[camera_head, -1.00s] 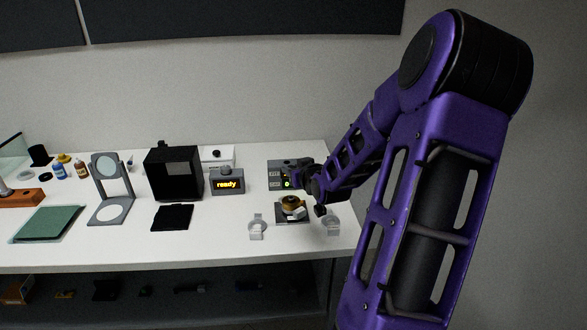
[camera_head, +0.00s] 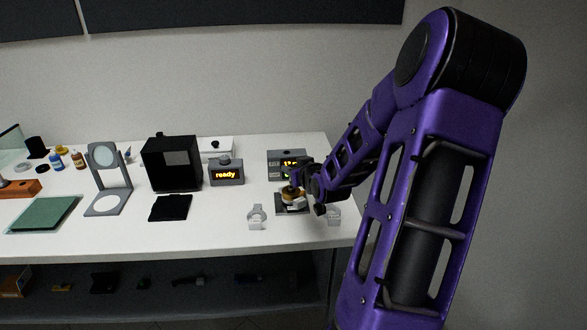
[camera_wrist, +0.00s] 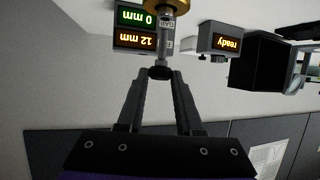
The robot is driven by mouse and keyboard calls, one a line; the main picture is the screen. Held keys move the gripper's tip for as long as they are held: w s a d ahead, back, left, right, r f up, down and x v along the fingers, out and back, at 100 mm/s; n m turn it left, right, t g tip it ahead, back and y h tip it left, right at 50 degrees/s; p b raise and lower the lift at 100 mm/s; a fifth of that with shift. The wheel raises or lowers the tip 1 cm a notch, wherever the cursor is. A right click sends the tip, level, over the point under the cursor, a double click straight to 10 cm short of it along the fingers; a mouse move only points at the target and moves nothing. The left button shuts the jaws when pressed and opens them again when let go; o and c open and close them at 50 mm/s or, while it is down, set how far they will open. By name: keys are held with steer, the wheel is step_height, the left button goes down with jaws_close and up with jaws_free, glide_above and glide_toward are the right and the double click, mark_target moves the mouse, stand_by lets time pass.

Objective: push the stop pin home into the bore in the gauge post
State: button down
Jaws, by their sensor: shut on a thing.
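The gauge, with a brass-coloured round part (camera_head: 292,192) on a dark square base (camera_head: 285,211), stands near the right end of the table. My gripper (camera_wrist: 160,73) is shut on a small dark-headed piece, seemingly the stop pin (camera_wrist: 160,72), between its fingertips. In the wrist view the brass part (camera_wrist: 178,5) is just beyond the fingertips, cut off by the top edge. In the head view my gripper (camera_head: 299,178) is close above and behind the gauge. The bore is not visible, and I cannot tell whether the pin is in it.
A display box (camera_wrist: 134,28) behind the gauge reads "0 mm" in green and "12 mm" in amber. A "ready" box (camera_head: 227,173) and a black box (camera_head: 170,165) stand to the left. Clear holders (camera_head: 257,217) flank the gauge. The table front is mostly clear.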

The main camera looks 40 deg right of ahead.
steer(key=shift+f+b, duration=0.85)
steer(key=shift+f, duration=0.2)
steer(key=shift+f+b, duration=0.65)
steer(key=shift+f, duration=0.15)
steer(key=shift+c, duration=2.4)
jaws_free()
steer(key=shift+r, duration=0.1)
steer(key=s+a+r+p, duration=0.3)
steer(key=s+r+p, duration=0.4)
steer(key=s, duration=0.3)
steer(key=shift+s+r, duration=0.3)
steer(key=shift+r, duration=0.5)
